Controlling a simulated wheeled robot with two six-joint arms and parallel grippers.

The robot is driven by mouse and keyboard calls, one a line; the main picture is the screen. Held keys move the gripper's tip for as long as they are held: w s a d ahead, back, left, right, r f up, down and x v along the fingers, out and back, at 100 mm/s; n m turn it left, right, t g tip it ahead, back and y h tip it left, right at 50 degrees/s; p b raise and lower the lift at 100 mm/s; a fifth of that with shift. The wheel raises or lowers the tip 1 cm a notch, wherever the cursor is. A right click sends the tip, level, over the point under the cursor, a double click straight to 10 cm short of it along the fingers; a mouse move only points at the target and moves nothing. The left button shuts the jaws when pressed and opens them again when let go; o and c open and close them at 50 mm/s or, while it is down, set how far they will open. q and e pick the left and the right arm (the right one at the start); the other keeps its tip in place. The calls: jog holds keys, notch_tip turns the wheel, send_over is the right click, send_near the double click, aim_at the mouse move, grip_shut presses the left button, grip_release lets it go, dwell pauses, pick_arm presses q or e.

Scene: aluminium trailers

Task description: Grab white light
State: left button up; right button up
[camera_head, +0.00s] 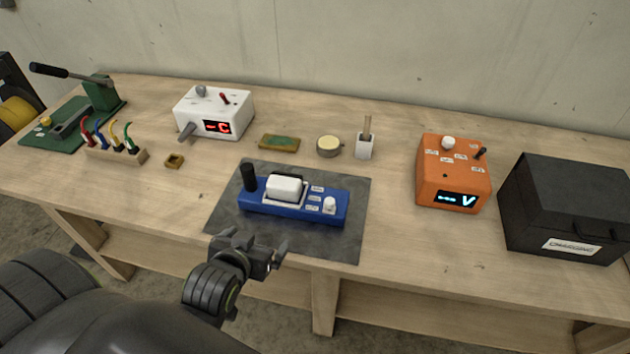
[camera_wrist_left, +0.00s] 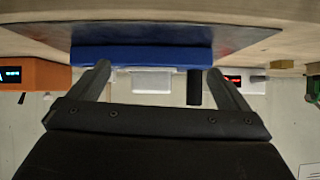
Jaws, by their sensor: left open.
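A blue device (camera_head: 292,208) lies on a dark mat (camera_head: 350,240). On its top are a white rectangular block (camera_head: 285,187), a small white rounded piece (camera_head: 329,204) at its right end and an upright black cylinder (camera_head: 249,177) at its left end. I cannot tell which white part is the light. My left gripper (camera_head: 264,243) is open and empty in front of the mat's near edge, apart from the device. In the left wrist view, seen upside down, the white block (camera_wrist_left: 152,80) and black cylinder (camera_wrist_left: 193,87) appear between the fingers. My right gripper is out of view.
A white display box (camera_head: 213,114) stands back left, with a wire rack (camera_head: 115,155) and green press (camera_head: 100,93) farther left. An orange meter (camera_head: 453,172) and black case (camera_head: 567,208) stand right. A round tin (camera_head: 329,146) and a small white holder (camera_head: 364,146) stand behind.

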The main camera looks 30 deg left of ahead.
pick_arm(q)
notch_tip(320, 180, up, 7)
jog(key=w+d+t, duration=0.1)
jog(key=w+t, duration=0.1)
jog(key=t, duration=0.1)
jog(key=b, duration=0.6)
send_near(282, 185)
jog(key=shift+n+y, duration=0.3)
jog(key=shift+n, duration=0.1)
jog(key=x, duration=0.7)
jog(key=shift+w+d+r, duration=0.1)
jog(key=shift+d, duration=0.1)
jog(key=shift+w+a+f, duration=0.1)
jog(key=shift+w+f, duration=0.15)
jog(key=shift+w, duration=0.3)
jog(key=shift+f+p+x, duration=0.1)
jog(key=shift+p+x, duration=0.25)
jog(key=shift+x, duration=0.85)
jog(key=shift+f+p+x, duration=0.15)
jog(key=shift+p+x, duration=0.15)
jog(key=shift+x, duration=0.85)
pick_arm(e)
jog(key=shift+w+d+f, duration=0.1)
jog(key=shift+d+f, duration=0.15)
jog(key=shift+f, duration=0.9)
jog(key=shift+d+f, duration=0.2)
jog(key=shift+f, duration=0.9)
pick_arm(q)
jog(key=shift+s, duration=0.15)
